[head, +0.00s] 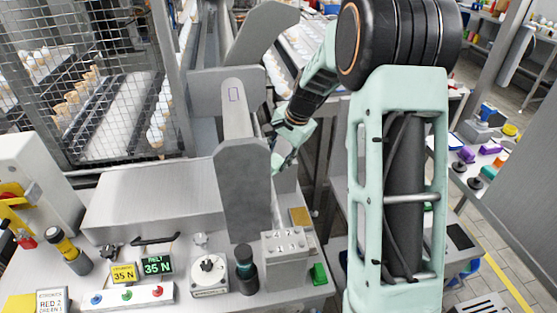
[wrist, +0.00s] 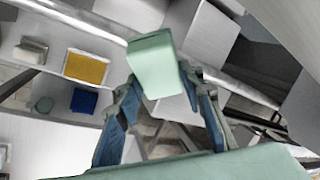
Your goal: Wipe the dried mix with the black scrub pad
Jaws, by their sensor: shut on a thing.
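My gripper (wrist: 162,82) is shut on a pale green block (wrist: 158,68), which sits between its blue fingers in the wrist view. I cannot see black scrub material on the block; its far side is hidden. In the head view my gripper (head: 283,155) is small, just right of the upright grey metal panels, above the right end of the bench. Its fingertips are hard to make out there. I cannot make out the dried mix in either view.
An ochre pad (head: 301,217) lies on the bench's right end; it also shows in the wrist view (wrist: 87,67). A grey box (head: 285,258), a dark bottle (head: 245,269) and a dial unit (head: 209,275) stand at the front. A tall grey panel (head: 244,195) stands close to my gripper.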

